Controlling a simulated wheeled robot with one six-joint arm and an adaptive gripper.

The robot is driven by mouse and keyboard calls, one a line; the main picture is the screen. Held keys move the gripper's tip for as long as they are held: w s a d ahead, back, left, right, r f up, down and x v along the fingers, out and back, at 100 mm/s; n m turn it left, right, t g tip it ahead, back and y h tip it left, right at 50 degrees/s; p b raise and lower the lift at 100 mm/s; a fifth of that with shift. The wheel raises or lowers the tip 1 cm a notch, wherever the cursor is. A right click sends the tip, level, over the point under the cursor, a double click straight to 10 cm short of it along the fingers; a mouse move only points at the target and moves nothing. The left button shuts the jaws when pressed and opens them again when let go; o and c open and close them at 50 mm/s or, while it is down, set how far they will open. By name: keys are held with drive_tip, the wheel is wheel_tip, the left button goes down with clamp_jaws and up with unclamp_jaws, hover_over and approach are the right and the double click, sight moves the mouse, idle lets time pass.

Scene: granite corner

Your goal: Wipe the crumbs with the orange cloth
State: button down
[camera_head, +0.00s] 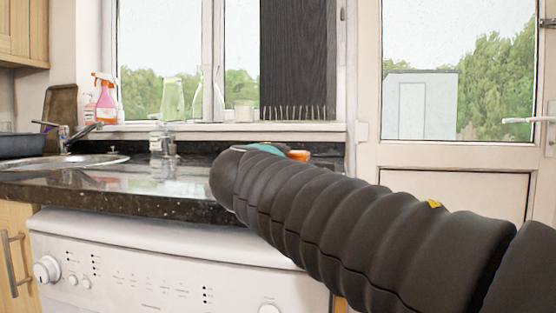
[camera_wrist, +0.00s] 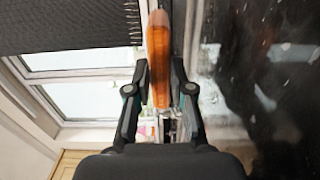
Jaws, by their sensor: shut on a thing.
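The orange cloth (camera_wrist: 158,45) is held upright between the two fingers of my gripper (camera_wrist: 160,78) in the wrist view. The fingers are closed on its sides. In the head view a small orange part of the cloth (camera_head: 299,155) shows above my dark arm, near the back of the counter; my arm hides most of the gripper there. The dark granite counter (camera_wrist: 270,90) fills the right of the wrist view. Pale specks and glints show on it, and I cannot tell crumbs from reflections. No crumbs can be made out in the head view.
A soap bottle (camera_head: 160,143) stands on the counter, with a sink (camera_head: 65,160) at left. A pink spray bottle (camera_head: 105,100) and a green bottle (camera_head: 173,100) stand near the window. A white appliance (camera_head: 160,265) sits below the counter.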

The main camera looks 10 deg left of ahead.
drive_tip(key=shift+a+r, duration=0.1)
drive_tip(key=shift+w+a+r+p, duration=0.15)
drive_tip(key=shift+a+p, duration=0.25)
drive_tip(key=shift+a, duration=1.6)
drive_tip(key=shift+w+a+r+p, duration=0.15)
drive_tip(key=shift+a+p, duration=0.25)
drive_tip(key=shift+a, duration=1.55)
drive_tip(key=shift+w+a+p, duration=0.15)
drive_tip(key=shift+a+p, duration=0.25)
drive_tip(key=shift+a, duration=1.6)
drive_tip(key=shift+r+p, duration=2.25)
drive_tip(key=shift+r, duration=0.75)
wheel_tip(320, 180, up, 3)
drive_tip(key=shift+p, duration=1.1)
